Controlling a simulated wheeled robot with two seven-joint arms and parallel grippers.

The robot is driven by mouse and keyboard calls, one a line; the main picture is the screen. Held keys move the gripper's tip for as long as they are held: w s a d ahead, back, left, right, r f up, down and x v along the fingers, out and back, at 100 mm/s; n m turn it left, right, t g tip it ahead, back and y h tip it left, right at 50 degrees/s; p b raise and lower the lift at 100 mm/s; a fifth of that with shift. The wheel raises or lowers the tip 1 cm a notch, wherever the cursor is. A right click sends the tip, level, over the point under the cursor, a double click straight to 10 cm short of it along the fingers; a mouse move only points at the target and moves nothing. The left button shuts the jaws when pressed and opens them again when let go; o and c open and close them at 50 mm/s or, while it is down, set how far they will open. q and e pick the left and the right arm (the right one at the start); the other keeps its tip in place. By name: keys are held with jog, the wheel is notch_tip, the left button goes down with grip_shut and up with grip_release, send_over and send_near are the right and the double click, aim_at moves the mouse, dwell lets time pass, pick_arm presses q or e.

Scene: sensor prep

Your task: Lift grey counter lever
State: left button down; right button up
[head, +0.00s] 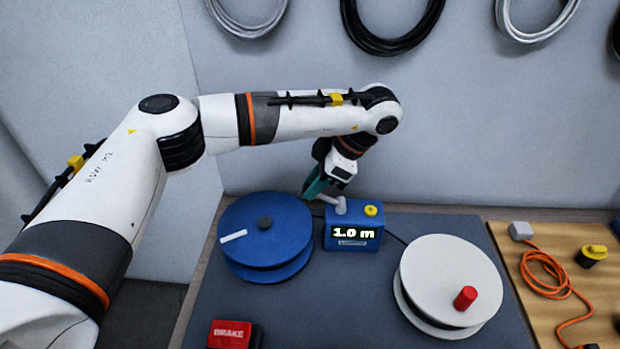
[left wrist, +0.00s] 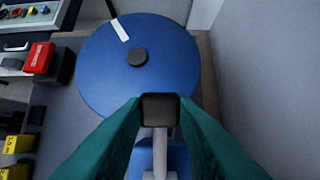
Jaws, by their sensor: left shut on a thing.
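The blue counter box (head: 353,240) shows "1.0 m" on its display and has a yellow button on top. Its grey lever (head: 340,205) comes off the top left side and reaches toward my left gripper (head: 312,190). In the left wrist view, the teal fingers of my left gripper (left wrist: 160,110) are closed on the dark end of the lever, and the grey lever arm (left wrist: 160,150) runs below it to the blue box (left wrist: 142,160). My right gripper is in neither view.
A blue reel (head: 262,235) stands left of the counter and a white reel (head: 450,275) with a red knob stands right. A red brake block (head: 230,335) is at the front. An orange cable (head: 545,275) lies on the wooden board. Coiled cables hang on the wall.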

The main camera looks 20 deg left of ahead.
pick_arm(q)
jog(key=shift+d+r+y+p, duration=0.3)
jog(key=shift+y+p, duration=0.1)
jog(key=shift+p, duration=0.1)
jog(key=c, duration=1.1)
grip_release()
jog(key=shift+w+d, duration=0.1)
jog(key=b+v, duration=0.1)
jog(key=v, duration=1.1)
jog(key=shift+f, duration=0.1)
